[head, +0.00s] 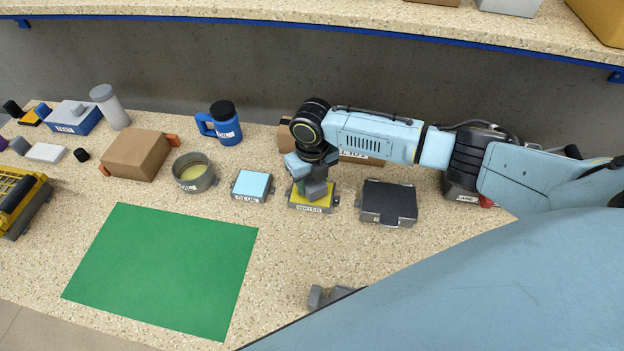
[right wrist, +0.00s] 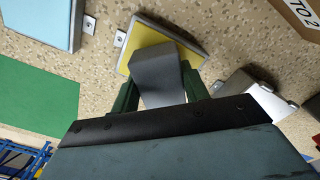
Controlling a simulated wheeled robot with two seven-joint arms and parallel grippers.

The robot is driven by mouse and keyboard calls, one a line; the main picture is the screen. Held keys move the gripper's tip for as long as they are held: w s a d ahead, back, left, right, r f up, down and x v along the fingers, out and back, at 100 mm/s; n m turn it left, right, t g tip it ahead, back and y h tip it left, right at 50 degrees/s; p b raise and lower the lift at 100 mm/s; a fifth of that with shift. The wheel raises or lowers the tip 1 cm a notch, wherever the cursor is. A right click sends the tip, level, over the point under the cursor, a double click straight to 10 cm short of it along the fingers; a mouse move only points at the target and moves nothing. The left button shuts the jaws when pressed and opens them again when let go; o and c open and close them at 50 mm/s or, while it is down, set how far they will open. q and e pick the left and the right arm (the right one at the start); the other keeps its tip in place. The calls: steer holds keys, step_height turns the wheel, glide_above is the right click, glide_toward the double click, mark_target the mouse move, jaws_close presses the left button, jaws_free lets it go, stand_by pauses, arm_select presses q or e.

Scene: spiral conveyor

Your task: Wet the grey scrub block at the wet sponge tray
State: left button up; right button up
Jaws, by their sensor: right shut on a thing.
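My right gripper (head: 311,178) is shut on the grey scrub block (head: 316,190), over the wet sponge tray (head: 322,209). The tray is a small grey tray with a yellow sponge and a label reading WATER. In the right wrist view the block (right wrist: 158,78) sits between the green fingers of the gripper (right wrist: 160,95). Its far end overlaps the yellow sponge (right wrist: 136,62); I cannot tell whether it touches or hovers just above. The block and gripper hide part of the sponge.
A light blue pad labelled GLUE (head: 252,184) stands left of the tray, and a dark flat block (head: 387,202) stands to the right. A brown box (head: 362,158) is behind. A green mat (head: 165,268) lies front left. A shelf (head: 330,24) overhangs the back.

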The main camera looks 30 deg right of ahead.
arm_select(q)
steer(key=shift+d+f, duration=0.15)
steer(key=shift+d, duration=0.25)
arm_select(e)
steer(key=shift+f, duration=0.2)
arm_select(q)
steer(key=shift+f, duration=0.15)
arm_select(e)
steer(key=shift+f, duration=0.25)
arm_select(q)
steer(key=shift+a+b, duration=0.15)
steer(key=shift+b, duration=0.15)
arm_select(e)
steer(key=shift+f, duration=0.1)
arm_select(q)
steer(key=shift+w+a, duration=0.1)
steer(key=shift+a, duration=0.4)
steer(key=shift+d+r, duration=0.1)
steer(key=shift+r, duration=0.1)
steer(key=shift+d, duration=0.15)
arm_select(e)
steer(key=shift+s+f, duration=0.1)
arm_select(q)
steer(key=shift+d, duration=0.45)
steer(key=shift+a, duration=0.1)
